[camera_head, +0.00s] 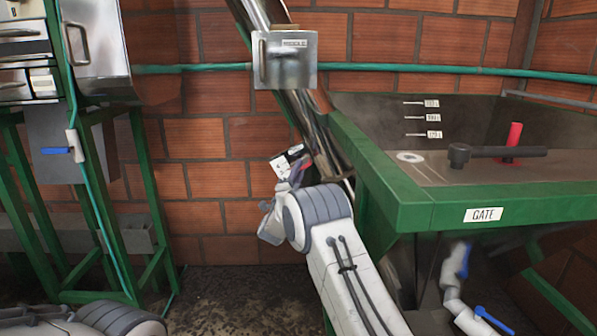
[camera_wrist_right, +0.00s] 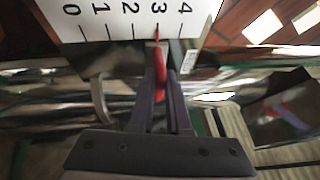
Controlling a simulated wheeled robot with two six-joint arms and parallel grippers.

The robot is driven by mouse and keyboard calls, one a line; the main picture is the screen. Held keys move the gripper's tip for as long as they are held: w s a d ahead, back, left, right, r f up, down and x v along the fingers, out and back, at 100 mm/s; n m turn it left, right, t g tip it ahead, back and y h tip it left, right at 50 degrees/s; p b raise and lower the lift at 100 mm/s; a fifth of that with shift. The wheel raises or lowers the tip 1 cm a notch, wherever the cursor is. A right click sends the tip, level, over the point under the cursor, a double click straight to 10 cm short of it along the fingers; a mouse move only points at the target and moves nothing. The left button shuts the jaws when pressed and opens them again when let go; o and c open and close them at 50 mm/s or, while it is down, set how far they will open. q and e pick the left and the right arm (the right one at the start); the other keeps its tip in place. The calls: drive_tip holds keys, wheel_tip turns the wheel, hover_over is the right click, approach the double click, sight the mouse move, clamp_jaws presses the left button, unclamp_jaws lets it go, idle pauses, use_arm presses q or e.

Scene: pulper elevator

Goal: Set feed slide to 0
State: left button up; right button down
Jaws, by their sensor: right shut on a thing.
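The feed slide's white scale plate (camera_wrist_right: 108,18) runs from 0 to 4 in the right wrist view. It shows small in the head view (camera_head: 283,166). The red slide handle (camera_wrist_right: 159,68) has its thin tip by the 3 mark. My right gripper (camera_wrist_right: 161,88) is shut on this handle, with its fingers on either side of it. In the head view my right gripper (camera_head: 299,176) is at the lower chute, partly hidden by my own wrist. My left arm shows at the bottom left; its gripper is out of view.
The steel chute (camera_head: 310,115) slopes down behind the green-framed hopper (camera_head: 400,200), close to my right arm. A black lever (camera_head: 500,152) and a red handle (camera_head: 513,140) are in the hopper. A green frame (camera_head: 150,190) stands left.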

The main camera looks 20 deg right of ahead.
drive_tip(key=d+f+b, duration=0.1)
drive_tip(key=f+b, duration=0.1)
drive_tip(key=d+f+b, duration=0.1)
drive_tip(key=f+b, duration=0.1)
drive_tip(key=f, duration=0.1)
drive_tip(key=s+d+f+b, duration=0.1)
drive_tip(key=d+f+b, duration=0.1)
drive_tip(key=f, duration=0.1)
drive_tip(key=shift+f, duration=0.15)
drive_tip(key=shift+s, duration=0.1)
drive_tip(key=c, duration=0.9)
unclamp_jaws()
drive_tip(key=shift+d+f, duration=0.1)
drive_tip(key=shift+r, duration=0.2)
drive_tip(key=v, duration=1)
drive_tip(key=shift+s+a+f+p, duration=0.1)
drive_tip(key=shift+s+a+p, duration=0.15)
drive_tip(key=shift+p, duration=0.15)
